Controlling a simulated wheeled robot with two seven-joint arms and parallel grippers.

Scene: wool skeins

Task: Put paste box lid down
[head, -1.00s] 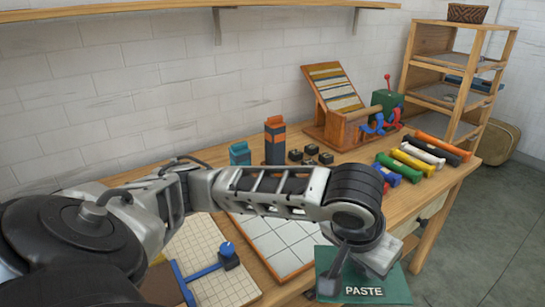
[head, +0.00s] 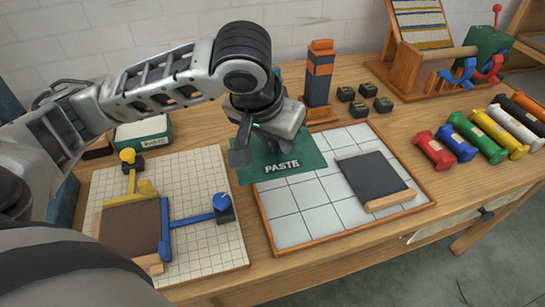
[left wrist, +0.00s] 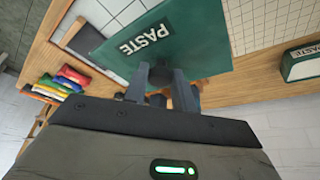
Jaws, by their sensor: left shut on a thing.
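My left gripper (head: 256,138) is shut on the green paste box lid (head: 283,165), a flat plate marked PASTE. In the head view the lid appears held over the back-left corner of the white tiled board; its height above it is hard to tell. The left wrist view shows the lid (left wrist: 190,45) at the gripper's fingers (left wrist: 162,82). The paste box (head: 143,133), green with a pale top and a label, stands behind the gridded board at the left. It also shows at the right of the left wrist view (left wrist: 302,62). My right gripper is not in view.
The tiled board (head: 298,212) carries a dark square (head: 372,180) with a wooden strip. The gridded board (head: 215,170) holds a brown square, blue and yellow bars and knobs. An orange-and-dark tower (head: 319,75) and small black blocks stand behind. Coloured rolls (head: 482,135) lie at right.

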